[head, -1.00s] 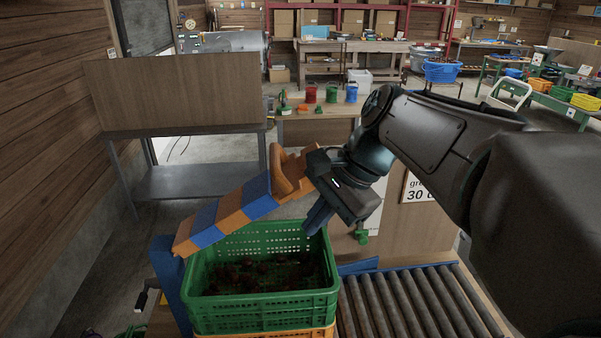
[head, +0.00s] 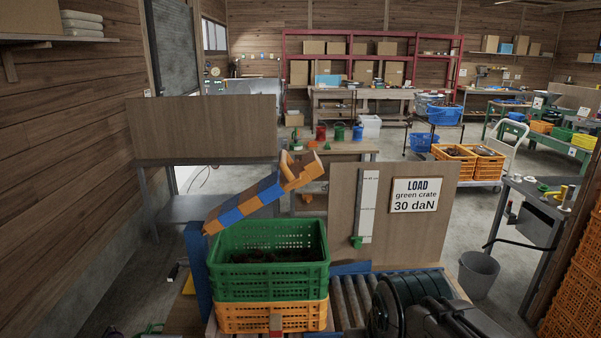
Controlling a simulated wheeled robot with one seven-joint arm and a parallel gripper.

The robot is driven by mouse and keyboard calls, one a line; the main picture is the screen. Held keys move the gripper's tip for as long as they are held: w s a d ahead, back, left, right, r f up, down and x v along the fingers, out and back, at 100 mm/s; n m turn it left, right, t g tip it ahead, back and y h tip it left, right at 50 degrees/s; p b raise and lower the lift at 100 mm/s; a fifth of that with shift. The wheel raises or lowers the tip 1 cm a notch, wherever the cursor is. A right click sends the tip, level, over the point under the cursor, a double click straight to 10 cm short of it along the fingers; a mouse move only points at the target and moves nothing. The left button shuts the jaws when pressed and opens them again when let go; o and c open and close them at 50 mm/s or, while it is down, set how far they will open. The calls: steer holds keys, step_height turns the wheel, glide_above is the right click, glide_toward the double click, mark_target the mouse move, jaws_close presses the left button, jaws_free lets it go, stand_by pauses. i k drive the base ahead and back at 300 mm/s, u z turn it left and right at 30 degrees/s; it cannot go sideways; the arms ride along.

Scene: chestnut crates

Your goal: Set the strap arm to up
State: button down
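The strap arm (head: 248,206) is a blue and orange striped bar in the head view. It slants up to the right from a blue post (head: 196,268) at the left of the crates. Its orange forked end (head: 300,169) is raised above the back right of the green crate (head: 268,284). The green crate holds dark contents and stands on an orange crate (head: 272,317). My arm is low at the bottom right, apart from the strap arm. My gripper's fingertips do not show.
A roller conveyor (head: 353,296) lies right of the crates. Behind it a board carries a white scale with a green pointer (head: 357,242) and a sign reading "LOAD green crate 30 daN" (head: 415,195). A grey bin (head: 478,276) stands on the right.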

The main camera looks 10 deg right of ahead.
mark_target(297, 174)
steer(key=z, duration=0.6)
steer(key=i, duration=1.05)
steer(key=z, duration=0.1)
